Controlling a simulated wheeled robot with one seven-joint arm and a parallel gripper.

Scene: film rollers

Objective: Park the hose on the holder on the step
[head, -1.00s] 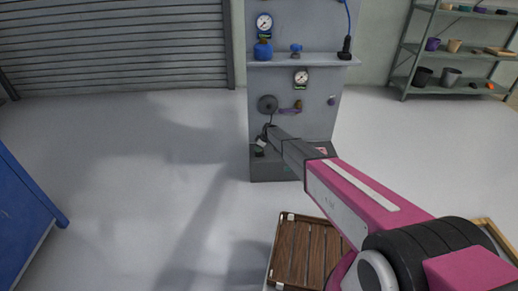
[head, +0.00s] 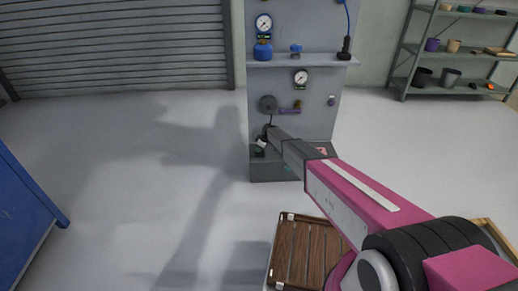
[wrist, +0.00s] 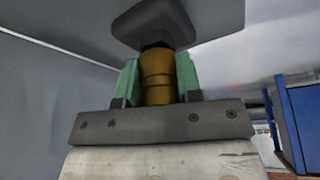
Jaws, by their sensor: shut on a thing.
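In the wrist view the green fingers of my gripper (wrist: 157,82) are shut on a brass-coloured cylindrical fitting (wrist: 157,76). A dark grey block (wrist: 153,24) sits at the fitting's far end; I cannot tell whether it belongs to the hose or the holder. In the head view my gripper (head: 261,147) is low at the left part of the grey step (head: 270,172), at the foot of the panel. A thin dark line (head: 271,119) drops from a grey disc (head: 268,103) towards my gripper. My arm hides part of the step, and the holder is not clearly visible.
A slatted wooden crate (head: 300,255) stands in front. Open floor lies left, with a blue cabinet (head: 25,215) beyond.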

